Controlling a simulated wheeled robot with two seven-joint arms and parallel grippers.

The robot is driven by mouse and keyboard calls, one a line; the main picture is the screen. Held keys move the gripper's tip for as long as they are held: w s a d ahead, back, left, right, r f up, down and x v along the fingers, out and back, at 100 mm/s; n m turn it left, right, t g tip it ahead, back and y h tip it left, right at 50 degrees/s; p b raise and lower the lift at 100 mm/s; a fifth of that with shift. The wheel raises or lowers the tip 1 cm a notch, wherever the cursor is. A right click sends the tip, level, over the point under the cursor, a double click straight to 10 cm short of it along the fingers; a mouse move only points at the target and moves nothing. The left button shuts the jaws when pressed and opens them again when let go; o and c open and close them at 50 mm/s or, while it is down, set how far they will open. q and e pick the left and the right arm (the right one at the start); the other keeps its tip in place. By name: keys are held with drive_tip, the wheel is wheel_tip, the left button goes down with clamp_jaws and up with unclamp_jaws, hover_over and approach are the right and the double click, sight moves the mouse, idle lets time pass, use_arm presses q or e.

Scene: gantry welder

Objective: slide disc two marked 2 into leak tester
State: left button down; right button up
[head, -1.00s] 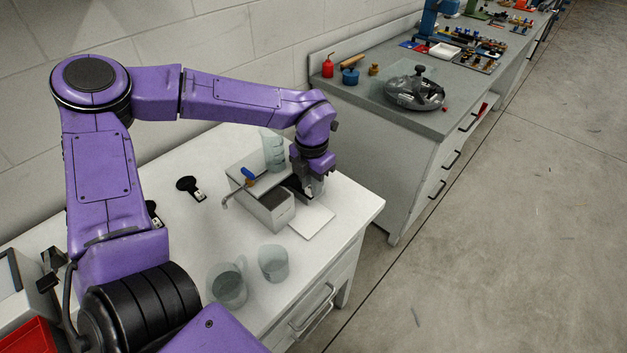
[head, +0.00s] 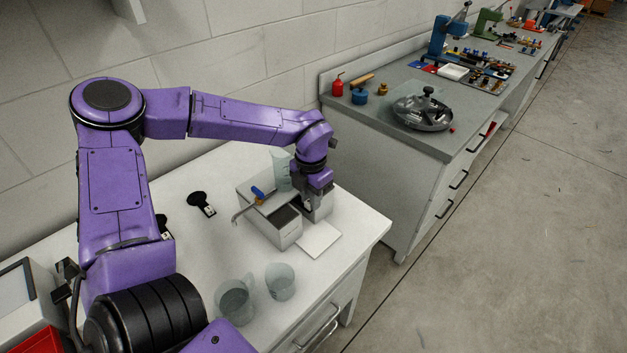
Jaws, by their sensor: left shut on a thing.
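The leak tester appears to be the grey box (head: 287,236) on the white bench, with a blue-handled tap (head: 257,193), a clear graduated jug (head: 282,172) and a dark opening in its top. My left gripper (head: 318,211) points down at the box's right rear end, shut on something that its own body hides. I cannot tell whether that is disc two or how far in it sits. A black round paddle with a white tag (head: 207,210) lies left of the box, its marking too small to read. Another dark piece (head: 163,223) is partly hidden behind my arm. My right gripper is not in view.
Two clear beakers, one with a handle (head: 235,303) and one smaller (head: 281,282), stand in front of the box. A pale flat plate (head: 319,239) lies at its right. A grey counter (head: 385,128) with tools stands beyond a gap.

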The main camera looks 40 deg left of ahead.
use_arm(q)
drive_tip(key=shift+a, duration=0.35)
drive_tip(key=shift+p, duration=0.35)
drive_tip(key=c, duration=0.9)
unclamp_jaws()
wheel_tip(320, 180, up, 11)
drive_tip(key=b, duration=0.1)
drive_tip(key=shift+f+b, duration=0.2)
drive_tip(key=shift+b, duration=0.2)
